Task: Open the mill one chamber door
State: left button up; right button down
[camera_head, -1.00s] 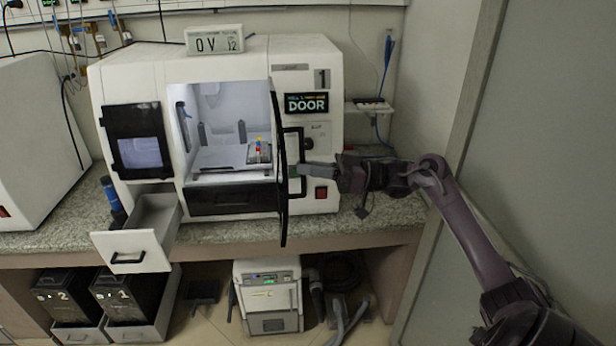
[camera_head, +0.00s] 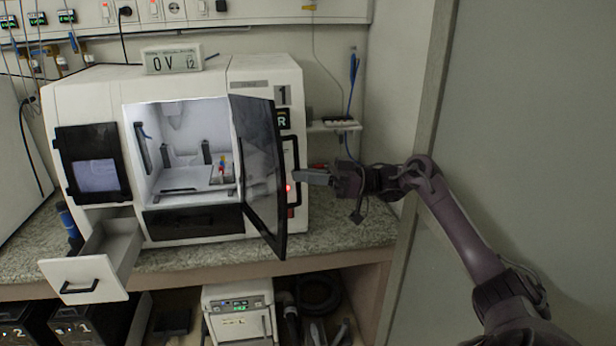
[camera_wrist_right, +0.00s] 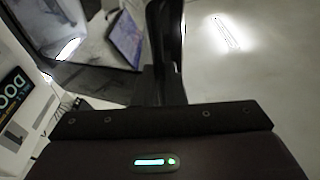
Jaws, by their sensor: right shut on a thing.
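The mill one (camera_head: 265,72) is a white machine marked 1 on the counter. Its chamber door (camera_head: 262,170), a dark-framed glass panel, stands wide open, hinged at the right side of the chamber opening and swung out to the right. The lit chamber (camera_head: 185,150) is exposed, with a small red, yellow and blue item inside. My right gripper (camera_head: 303,175) is at the black door handle (camera_head: 291,158) beside the door's outer face, shut on it; the door partly hides the contact. In the right wrist view, dark glass (camera_wrist_right: 90,35) shows at upper left. My left gripper is not in view.
A drawer (camera_head: 95,265) sticks out below the mill's left side. A dark-framed window panel (camera_head: 95,165) is left of the chamber. A grey wall panel (camera_head: 530,130) stands close to my right arm.

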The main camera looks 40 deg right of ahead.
jog(key=c, duration=1.9)
grip_release()
jog(key=shift+w+d+r, duration=0.15)
jog(key=shift+d+r, duration=0.05)
jog(key=shift+r, duration=0.15)
jog(key=shift+o, duration=1.1)
jog(key=shift+w+a+f, duration=0.1)
jog(key=shift+w, duration=0.1)
jog(key=shift+o, duration=1)
jog(key=shift+w+a+f, duration=0.1)
jog(key=shift+w+f, duration=0.2)
jog(key=shift+w, duration=0.15)
jog(key=shift+s+r, duration=0.15)
jog(key=shift+s, duration=0.2)
notch_tip(320, 180, up, 20)
jog(key=b, duration=0.1)
jog(key=shift+b, duration=0.4)
